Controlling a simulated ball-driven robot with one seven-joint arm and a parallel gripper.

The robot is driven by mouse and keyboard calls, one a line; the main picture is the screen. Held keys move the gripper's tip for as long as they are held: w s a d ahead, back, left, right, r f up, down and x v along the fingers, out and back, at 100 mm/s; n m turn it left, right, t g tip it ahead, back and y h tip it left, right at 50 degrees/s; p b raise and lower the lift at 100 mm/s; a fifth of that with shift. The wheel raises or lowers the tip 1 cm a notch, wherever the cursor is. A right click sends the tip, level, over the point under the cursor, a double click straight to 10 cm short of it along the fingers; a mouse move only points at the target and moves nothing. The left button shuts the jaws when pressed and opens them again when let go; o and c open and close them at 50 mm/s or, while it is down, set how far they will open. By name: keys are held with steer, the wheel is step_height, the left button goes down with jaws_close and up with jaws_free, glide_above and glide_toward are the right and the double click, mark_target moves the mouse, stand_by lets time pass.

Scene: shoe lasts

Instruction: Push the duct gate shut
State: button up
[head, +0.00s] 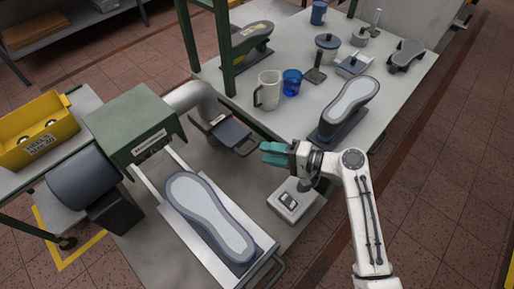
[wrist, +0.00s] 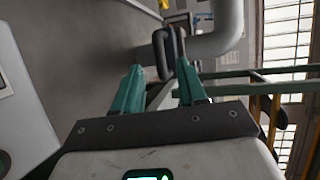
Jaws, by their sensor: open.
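The duct gate (head: 232,132) is a dark flat plate with a loop handle at its right end. It sticks out to the right from the grey duct (head: 194,98), with a stretch of plate showing outside the duct. In the wrist view, the dark gate handle (wrist: 168,50) stands ahead, around the gap between my fingertips, and the duct shows behind it (wrist: 228,25). My gripper (head: 266,152) has teal fingers and is just right of the handle. It is open, with nothing between the fingers (wrist: 161,75). I cannot tell whether it touches the handle.
A control box (head: 292,203) sits below my gripper. A machine bed with a shoe last (head: 210,215) lies at front left. A white mug (head: 268,90), a blue cup (head: 292,82) and another last (head: 348,108) stand on the table behind. A green post (head: 225,45) rises behind the duct.

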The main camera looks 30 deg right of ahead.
steer(key=shift+x, duration=2.05)
jaws_close()
